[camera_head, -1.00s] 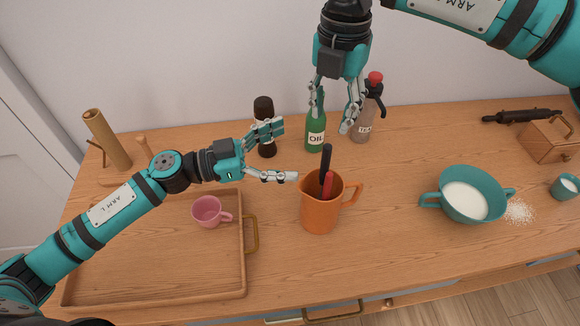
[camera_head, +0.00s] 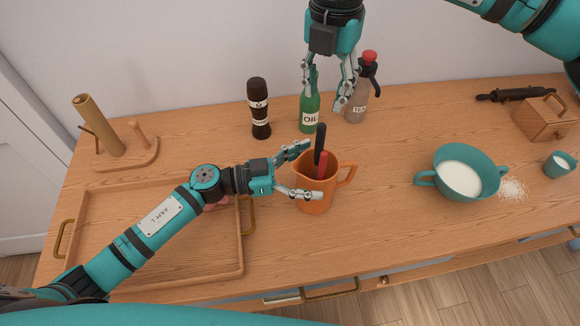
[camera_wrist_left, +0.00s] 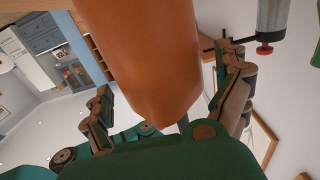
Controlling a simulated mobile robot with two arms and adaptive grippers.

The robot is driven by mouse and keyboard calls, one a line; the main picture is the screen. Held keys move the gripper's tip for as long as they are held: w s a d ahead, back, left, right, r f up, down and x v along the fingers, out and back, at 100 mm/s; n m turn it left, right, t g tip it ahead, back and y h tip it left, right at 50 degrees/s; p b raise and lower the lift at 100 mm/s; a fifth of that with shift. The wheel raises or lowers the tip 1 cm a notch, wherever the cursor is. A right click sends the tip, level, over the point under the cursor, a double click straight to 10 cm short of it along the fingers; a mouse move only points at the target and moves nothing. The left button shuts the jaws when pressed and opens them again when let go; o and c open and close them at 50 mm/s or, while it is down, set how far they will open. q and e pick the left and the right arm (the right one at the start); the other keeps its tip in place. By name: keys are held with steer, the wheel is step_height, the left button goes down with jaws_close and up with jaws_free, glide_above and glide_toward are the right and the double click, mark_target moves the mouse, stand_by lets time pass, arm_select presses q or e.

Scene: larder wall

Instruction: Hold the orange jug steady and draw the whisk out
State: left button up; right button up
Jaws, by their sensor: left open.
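The orange jug (camera_head: 314,205) stands upright on the wooden counter, its handle to the right. The whisk's head is hidden inside the jug, and I cannot tell which handle is the whisk's. My left gripper (camera_head: 309,168) is open at the jug's left, with one finger behind and one in front. In the left wrist view the jug (camera_wrist_left: 145,50) stands between the spread fingers; contact is unclear. My right gripper (camera_head: 321,103) is open and empty above and behind the jug.
A green oil bottle (camera_head: 309,118) and a red-capped bottle (camera_head: 356,108) stand behind the jug, close to my right gripper. A dark grinder (camera_head: 260,122) is at back left. A tray (camera_head: 160,283) lies left, a teal bowl (camera_head: 487,180) right. The counter before the jug is clear.

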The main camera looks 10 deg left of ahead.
arm_select(q)
steer(key=shift+x, duration=1.2)
steer(key=shift+c, duration=0.4)
